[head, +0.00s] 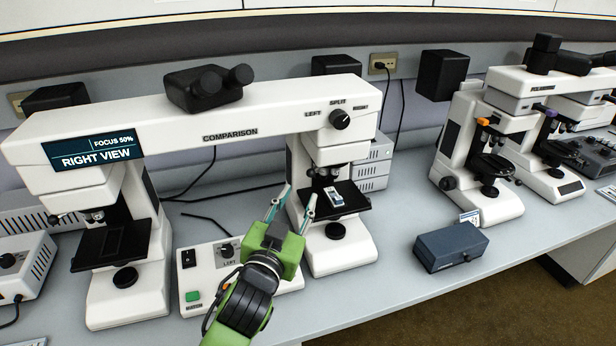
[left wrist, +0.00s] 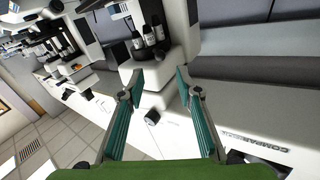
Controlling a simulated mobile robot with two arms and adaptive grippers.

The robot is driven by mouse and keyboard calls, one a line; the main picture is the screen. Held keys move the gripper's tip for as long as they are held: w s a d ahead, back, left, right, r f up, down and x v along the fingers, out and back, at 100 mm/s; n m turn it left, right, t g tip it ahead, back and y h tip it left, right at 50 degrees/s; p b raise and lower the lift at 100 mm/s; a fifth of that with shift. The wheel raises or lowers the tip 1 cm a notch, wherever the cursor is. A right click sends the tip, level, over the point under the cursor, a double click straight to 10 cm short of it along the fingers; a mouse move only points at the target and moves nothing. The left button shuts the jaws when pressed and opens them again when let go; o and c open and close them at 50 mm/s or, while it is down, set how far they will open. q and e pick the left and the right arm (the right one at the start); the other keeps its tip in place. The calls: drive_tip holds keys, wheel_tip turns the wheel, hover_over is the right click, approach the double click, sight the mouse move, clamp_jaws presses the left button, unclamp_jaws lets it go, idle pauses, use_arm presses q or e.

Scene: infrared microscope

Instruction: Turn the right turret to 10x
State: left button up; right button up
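The right turret (head: 322,172) is a small dark nosepiece under the right head of the white comparison microscope (head: 270,112). In the left wrist view the turret's objectives (left wrist: 150,38) show as several dark barrels with pale bands, just beyond my fingertips. I cannot read their magnifications. My left gripper (head: 297,199) is open and empty, with its teal-padded fingers apart, in front of the right stage and pointing up toward the turret. The fingers also show in the left wrist view (left wrist: 160,80). The display (head: 95,153) reads RIGHT VIEW, FOCUS 50%. My right gripper is not in view.
A slide (head: 336,197) lies on the right stage (head: 350,208), close to my fingers. A control box (head: 205,262) with a green button stands below my arm. A blue-grey box (head: 451,246) and other microscopes (head: 490,150) stand to the right.

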sight(310, 176)
use_arm(q)
drive_tip(key=x, duration=0.8)
drive_tip(key=shift+w+p, duration=0.25)
drive_tip(key=shift+p, duration=0.15)
clamp_jaws()
